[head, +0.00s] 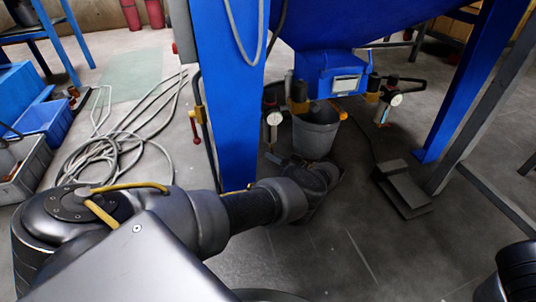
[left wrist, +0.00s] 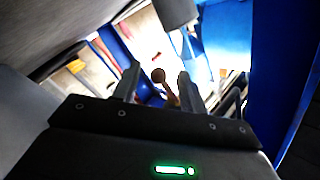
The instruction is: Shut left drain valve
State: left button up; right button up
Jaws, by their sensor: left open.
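The left drain valve with its gauge (head: 272,118) hangs under the blue machine, left of a grey bucket (head: 315,135). My left arm reaches in from the left, and its wrist ends low in front of the bucket. In the left wrist view my left gripper (left wrist: 158,84) is open. A thin lever with a round brownish knob (left wrist: 158,75) shows between its two fingers; I cannot tell whether they touch it. The head view does not show the fingertips clearly. My right gripper is not in view.
A blue leg (head: 228,90) stands just left of the valve. A second gauge (head: 396,99) hangs right of the bucket. A grey foot pedal (head: 402,188) lies on the floor at right. Coiled hoses (head: 100,150) and a grey crate (head: 18,165) are at left.

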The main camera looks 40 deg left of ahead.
pick_arm(q)
jog(key=shift+a, duration=1.65)
grip_shut()
